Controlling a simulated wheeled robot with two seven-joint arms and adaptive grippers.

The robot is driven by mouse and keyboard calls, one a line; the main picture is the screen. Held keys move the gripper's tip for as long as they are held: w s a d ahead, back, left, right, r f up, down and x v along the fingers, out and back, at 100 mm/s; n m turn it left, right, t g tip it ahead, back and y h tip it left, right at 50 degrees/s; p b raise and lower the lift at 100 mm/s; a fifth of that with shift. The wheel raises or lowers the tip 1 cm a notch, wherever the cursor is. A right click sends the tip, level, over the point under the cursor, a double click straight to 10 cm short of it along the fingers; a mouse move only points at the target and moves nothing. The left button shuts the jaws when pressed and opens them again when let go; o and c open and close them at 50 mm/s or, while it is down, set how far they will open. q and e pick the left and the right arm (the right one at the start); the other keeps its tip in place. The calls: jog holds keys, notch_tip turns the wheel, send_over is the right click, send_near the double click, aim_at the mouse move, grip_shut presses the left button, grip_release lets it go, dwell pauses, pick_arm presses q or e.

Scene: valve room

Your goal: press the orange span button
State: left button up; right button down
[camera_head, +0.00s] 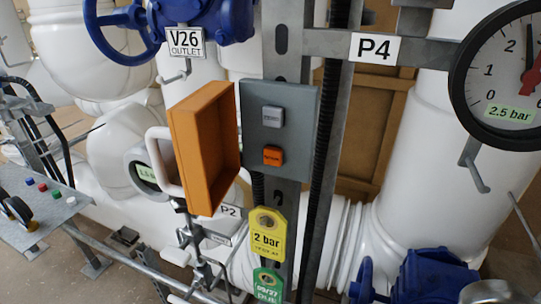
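An orange button (273,156) sits low on a grey control box (298,120), and a grey button (273,117) sits above it. Both have small labels too fine to read. An orange cover (205,148), shaped like a shallow tray, stands swung open at the left edge of the box. A white loop handle (152,160) is on the cover's outer side. Nothing covers the two buttons. Neither of my grippers is in view.
A yellow tag (268,233) reading 2 bar and a green tag (268,284) hang below the box. A blue valve wheel (120,40) is upper left. A round gauge (505,80) beside the P4 label (375,48) is at right. White pipes stand around.

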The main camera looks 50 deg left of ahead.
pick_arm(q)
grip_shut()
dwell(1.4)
